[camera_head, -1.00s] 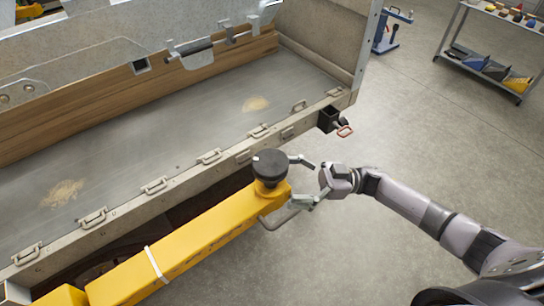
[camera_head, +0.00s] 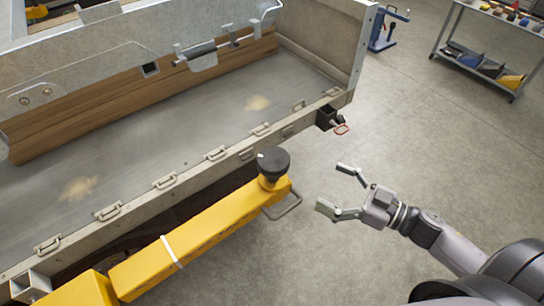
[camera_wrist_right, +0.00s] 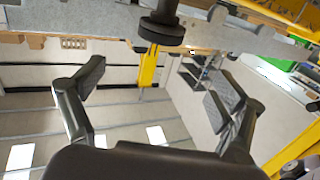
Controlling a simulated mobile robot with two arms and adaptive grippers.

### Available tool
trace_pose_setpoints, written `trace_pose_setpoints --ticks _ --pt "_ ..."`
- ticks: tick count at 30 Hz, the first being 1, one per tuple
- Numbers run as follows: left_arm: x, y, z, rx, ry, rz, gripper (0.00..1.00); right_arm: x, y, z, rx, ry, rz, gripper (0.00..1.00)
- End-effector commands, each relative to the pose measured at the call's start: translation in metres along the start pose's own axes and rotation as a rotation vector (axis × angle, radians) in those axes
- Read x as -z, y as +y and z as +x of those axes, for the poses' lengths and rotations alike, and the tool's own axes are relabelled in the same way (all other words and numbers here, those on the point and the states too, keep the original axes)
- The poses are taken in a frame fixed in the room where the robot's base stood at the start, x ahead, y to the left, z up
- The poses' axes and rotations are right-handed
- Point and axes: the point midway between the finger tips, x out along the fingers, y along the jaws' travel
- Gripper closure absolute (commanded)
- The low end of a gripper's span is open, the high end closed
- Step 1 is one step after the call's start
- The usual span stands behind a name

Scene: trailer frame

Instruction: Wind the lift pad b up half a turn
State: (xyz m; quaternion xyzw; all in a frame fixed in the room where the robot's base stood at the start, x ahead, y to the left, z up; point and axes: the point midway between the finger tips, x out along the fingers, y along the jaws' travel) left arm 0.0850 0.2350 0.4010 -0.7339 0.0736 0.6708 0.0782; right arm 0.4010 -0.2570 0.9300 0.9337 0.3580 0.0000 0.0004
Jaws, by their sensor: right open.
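The lift pad (camera_head: 273,164) is a black round disc on a short black stem at the end of a yellow lift arm (camera_head: 205,232). It stands just outside the trailer's side rail, and a small light mark shows on its rim. In the right wrist view the black pad (camera_wrist_right: 161,31) is at the top centre, ahead of the fingers. My right gripper (camera_head: 334,188) is open and empty, to the right of the pad and clear of it. In the right wrist view its two fingers (camera_wrist_right: 158,90) are spread wide with nothing between them. My left gripper is out of view.
A grey bent handle (camera_head: 286,211) sticks out from the lift arm's end, below the pad. The trailer bed's rail (camera_head: 192,173) with several tie-down loops runs behind it. A shelf (camera_head: 487,48) and a blue stand (camera_head: 388,32) are far off. The floor to the right is clear.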

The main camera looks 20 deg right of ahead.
Motion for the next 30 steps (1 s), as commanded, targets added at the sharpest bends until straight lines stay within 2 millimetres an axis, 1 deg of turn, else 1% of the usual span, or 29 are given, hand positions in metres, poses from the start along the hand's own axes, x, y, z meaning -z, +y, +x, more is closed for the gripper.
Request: trace_pose_setpoints --ticks 3,21,25,30 --pt "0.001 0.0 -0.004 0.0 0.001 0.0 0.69 0.003 0.0 0.02 0.002 0.005 -0.003 0.1" --pt "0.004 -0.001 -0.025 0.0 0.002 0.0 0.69 0.003 0.0 0.132 0.001 0.005 0.001 0.1" --pt "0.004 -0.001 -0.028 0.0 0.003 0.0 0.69 0.002 0.0 0.149 0.001 0.003 0.0 0.1" --pt "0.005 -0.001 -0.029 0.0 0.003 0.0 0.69 0.001 -0.001 0.16 0.001 0.002 0.001 0.1"
